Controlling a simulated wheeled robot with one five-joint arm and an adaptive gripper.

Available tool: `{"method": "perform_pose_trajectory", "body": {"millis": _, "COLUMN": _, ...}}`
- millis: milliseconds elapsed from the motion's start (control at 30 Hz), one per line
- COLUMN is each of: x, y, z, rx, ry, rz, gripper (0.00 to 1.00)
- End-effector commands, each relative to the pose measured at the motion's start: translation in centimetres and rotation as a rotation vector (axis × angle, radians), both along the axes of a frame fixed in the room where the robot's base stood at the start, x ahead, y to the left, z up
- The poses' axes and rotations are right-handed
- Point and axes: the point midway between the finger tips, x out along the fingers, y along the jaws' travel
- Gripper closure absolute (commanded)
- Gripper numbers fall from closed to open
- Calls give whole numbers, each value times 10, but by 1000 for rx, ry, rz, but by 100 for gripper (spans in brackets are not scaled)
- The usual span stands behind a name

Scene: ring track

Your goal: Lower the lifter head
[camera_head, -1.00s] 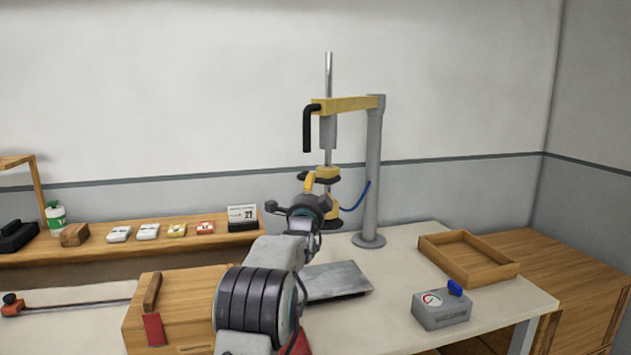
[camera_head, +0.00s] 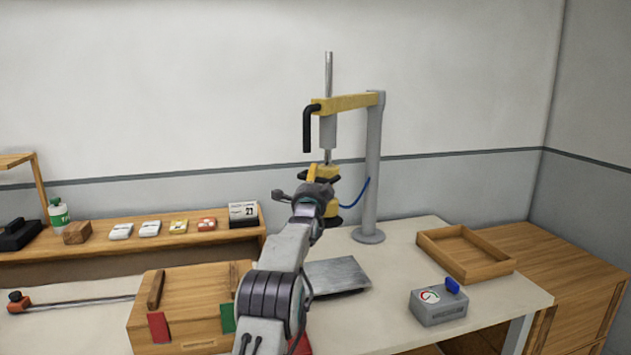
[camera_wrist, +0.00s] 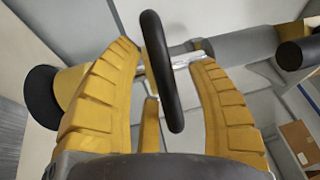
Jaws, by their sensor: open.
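The lifter has a grey column (camera_head: 372,170), a yellow arm (camera_head: 345,103) with a black crank handle (camera_head: 307,130), and a vertical metal rod (camera_head: 328,75). Its yellow lifter head (camera_head: 329,171) hangs below the arm, clear of the table, partly hidden by my gripper (camera_head: 322,183). In the wrist view, my open gripper (camera_wrist: 163,54) has its yellow fingers on either side of the head's black disc (camera_wrist: 160,70), which shows nearly edge-on. I cannot tell whether the fingers touch it. A second black pad (camera_wrist: 41,97) is at the left.
A grey metal plate (camera_head: 336,275) lies on the table below the head. A wooden tray (camera_head: 490,268) and a grey gauge box (camera_head: 438,309) stand to the right. A wooden box (camera_head: 180,285) stands left of my arm. A blue hose (camera_head: 357,194) runs beside the column.

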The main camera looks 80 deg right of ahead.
Motion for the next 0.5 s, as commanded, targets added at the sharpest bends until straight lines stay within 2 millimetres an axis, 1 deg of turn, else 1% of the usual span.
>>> {"method": "perform_pose_trajectory", "body": {"millis": 233, "x": 0, "y": 0, "z": 0, "rx": 1, "ry": 0, "rz": 0, "gripper": 47}}
{"method": "perform_pose_trajectory", "body": {"millis": 500, "x": 0, "y": 0, "z": 0, "rx": 1, "ry": 0, "rz": 0, "gripper": 71}}
